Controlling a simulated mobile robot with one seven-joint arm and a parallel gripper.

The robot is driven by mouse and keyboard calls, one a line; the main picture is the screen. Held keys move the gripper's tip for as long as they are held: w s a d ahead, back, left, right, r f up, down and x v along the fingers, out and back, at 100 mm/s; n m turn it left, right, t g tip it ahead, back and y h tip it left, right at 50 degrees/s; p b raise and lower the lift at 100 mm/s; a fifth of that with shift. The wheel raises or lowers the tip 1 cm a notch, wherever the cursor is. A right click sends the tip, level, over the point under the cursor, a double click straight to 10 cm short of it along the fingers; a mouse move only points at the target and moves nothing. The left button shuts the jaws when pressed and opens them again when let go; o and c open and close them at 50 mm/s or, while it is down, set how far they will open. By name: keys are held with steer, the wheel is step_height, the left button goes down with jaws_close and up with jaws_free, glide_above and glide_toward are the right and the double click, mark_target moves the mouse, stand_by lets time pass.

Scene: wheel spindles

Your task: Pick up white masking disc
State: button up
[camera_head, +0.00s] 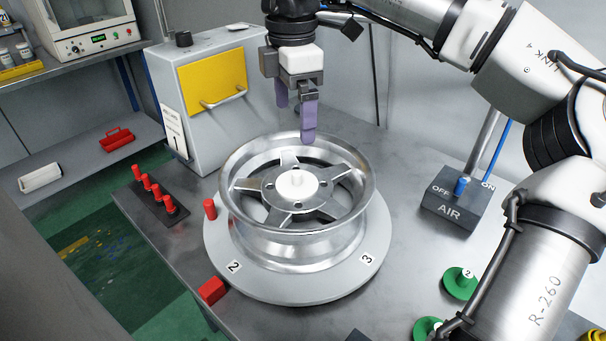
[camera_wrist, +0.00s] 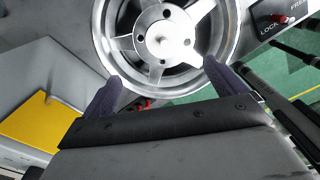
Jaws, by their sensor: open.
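The white masking disc (camera_head: 297,186) lies on the hub of a silver wheel (camera_head: 240,217), with a small knob standing up at its middle. In the wrist view the disc (camera_wrist: 165,40) shows pale at the wheel's centre, beyond the fingers. My gripper (camera_head: 296,117) is above the far rim of the wheel, higher than the disc and apart from it. Its two purple fingers point down and are spread wide with nothing between them; they also show in the wrist view (camera_wrist: 160,88).
The wheel rests on a round grey turntable (camera_head: 315,287) marked 2 and 3. Red pegs (camera_head: 153,190) stand at left, a red block (camera_head: 211,290) at front left. A grey cabinet with a yellow panel (camera_head: 212,79) stands behind. An AIR switch box (camera_head: 455,203) and green knobbed discs (camera_head: 460,283) are at right.

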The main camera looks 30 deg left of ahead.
glide_above(297, 173)
steer(key=f, duration=0.7)
steer(key=shift+w+a+p, duration=0.1)
steer(key=shift+a+p, duration=0.25)
steer(key=f, duration=0.1)
steer(key=f+p, duration=0.1)
steer(key=f, duration=0.2)
steer(key=shift+d+f+p, duration=0.25)
steer(key=shift+d+p, duration=0.05)
steer(key=shift+d, duration=0.05)
steer(key=shift+f, duration=0.5)
steer(key=c, duration=1.1)
steer(key=shift+o, duration=0.2)
steer(key=shift+r, duration=0.1)
